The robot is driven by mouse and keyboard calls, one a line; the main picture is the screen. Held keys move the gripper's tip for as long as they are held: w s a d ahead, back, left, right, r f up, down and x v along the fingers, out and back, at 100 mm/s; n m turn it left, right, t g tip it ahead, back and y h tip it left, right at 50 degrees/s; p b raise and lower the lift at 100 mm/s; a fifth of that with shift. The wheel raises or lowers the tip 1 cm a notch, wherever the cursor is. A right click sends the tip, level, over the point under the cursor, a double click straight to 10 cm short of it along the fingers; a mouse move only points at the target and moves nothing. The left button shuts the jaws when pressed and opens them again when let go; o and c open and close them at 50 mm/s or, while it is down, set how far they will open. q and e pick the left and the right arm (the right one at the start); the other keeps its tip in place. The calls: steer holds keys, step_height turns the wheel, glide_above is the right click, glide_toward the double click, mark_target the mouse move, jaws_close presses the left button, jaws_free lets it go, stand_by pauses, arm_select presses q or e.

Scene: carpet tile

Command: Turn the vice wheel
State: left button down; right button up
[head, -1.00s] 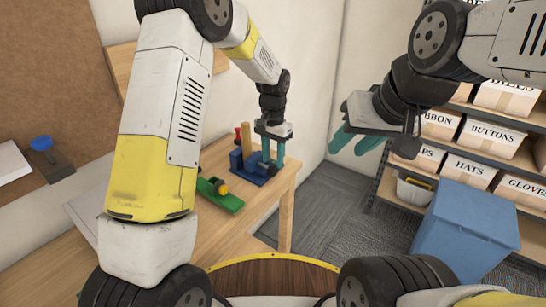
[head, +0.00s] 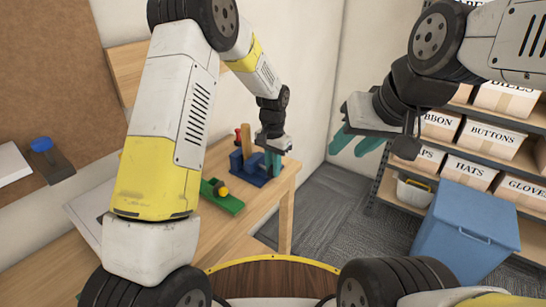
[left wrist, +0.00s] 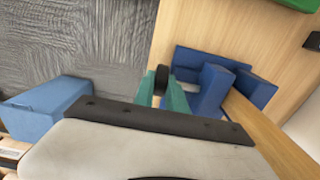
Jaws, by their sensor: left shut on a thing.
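The blue vice (head: 249,166) sits at the right end of the wooden workbench. My left gripper (head: 273,163) reaches down at the vice's right side, its teal fingers close together. In the left wrist view the blue vice (left wrist: 212,82) lies right of the gripper. The dark vice wheel (left wrist: 161,77) shows between the teal fingertips (left wrist: 160,84), and the gripper is shut on it. The wheel is hidden by the fingers in the head view. My right gripper (head: 358,138) hangs in the air at the right, teal fingers apart and empty.
A green tool with a yellow knob (head: 222,196) lies on the workbench (head: 217,236) near the vice. A blue bin (head: 465,235) and shelves of labelled boxes stand at the right. Carpet between is clear.

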arm_select(q)
steer(key=t, duration=0.1)
steer(key=t+h, duration=0.1)
steer(key=h, duration=0.1)
steer(key=shift+s+a+t, duration=0.25)
steer(key=shift+t, duration=0.15)
steer(key=shift+s+a+f+t+h, duration=0.1)
steer(key=shift+s+f+t+h, duration=0.05)
steer(key=shift+t+h, duration=1.05)
steer(key=shift+t, duration=0.3)
steer(key=c, duration=1.4)
jaws_free()
steer(key=shift+o, duration=0.2)
steer(key=v, duration=0.7)
steer(key=shift+s+r, duration=0.2)
steer(key=shift+r, duration=0.15)
